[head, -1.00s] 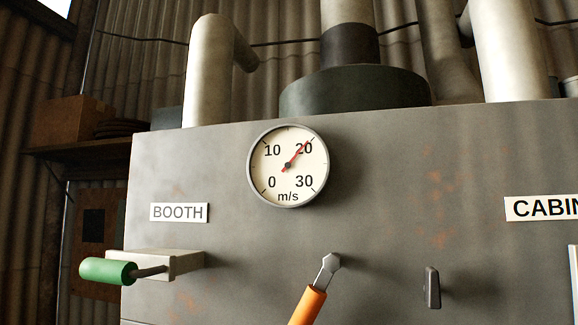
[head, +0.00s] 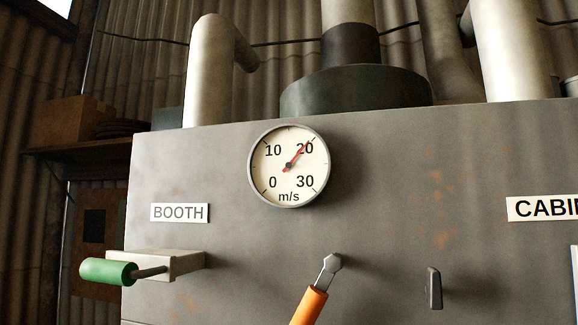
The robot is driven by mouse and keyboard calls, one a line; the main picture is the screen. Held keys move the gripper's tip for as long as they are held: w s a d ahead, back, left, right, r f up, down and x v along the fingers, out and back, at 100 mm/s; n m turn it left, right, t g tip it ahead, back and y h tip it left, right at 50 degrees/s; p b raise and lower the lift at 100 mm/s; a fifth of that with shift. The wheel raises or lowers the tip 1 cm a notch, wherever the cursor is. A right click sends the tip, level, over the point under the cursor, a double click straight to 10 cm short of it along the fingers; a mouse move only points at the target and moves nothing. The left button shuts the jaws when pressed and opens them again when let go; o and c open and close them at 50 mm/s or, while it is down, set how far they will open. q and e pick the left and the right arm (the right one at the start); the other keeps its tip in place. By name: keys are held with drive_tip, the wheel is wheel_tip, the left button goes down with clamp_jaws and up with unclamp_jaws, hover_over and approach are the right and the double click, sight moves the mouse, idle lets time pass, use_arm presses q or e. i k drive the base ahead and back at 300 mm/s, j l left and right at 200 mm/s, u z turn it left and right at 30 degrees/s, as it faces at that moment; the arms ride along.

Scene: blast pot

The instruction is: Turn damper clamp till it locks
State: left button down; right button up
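A dark flat handle (head: 433,288) stands upright on the grey panel at lower right; I cannot tell if it is the damper clamp. An orange-handled lever (head: 310,303) with a grey metal head is fixed to the panel at lower centre, tilted down to the left, its lower end cut off by the frame. A green-handled lever (head: 108,271) sticks out to the left from a pale block (head: 178,264) under the BOOTH label (head: 180,213). Neither of my grippers shows in the head view.
A round gauge (head: 289,166) marked m/s has its red needle near 20. A CABIN label (head: 542,208), cut off, is at right. Pipes (head: 208,75) rise behind the grey cabinet (head: 385,180). A shelf with a brown box (head: 72,120) stands at left.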

sight(434, 291)
drive_tip(key=k+l, duration=0.2)
drive_tip(key=k, duration=0.3)
drive_tip(key=k+l, duration=0.25)
drive_tip(key=k, duration=0.25)
drive_tip(key=k+l, duration=0.2)
drive_tip(key=k, duration=0.3)
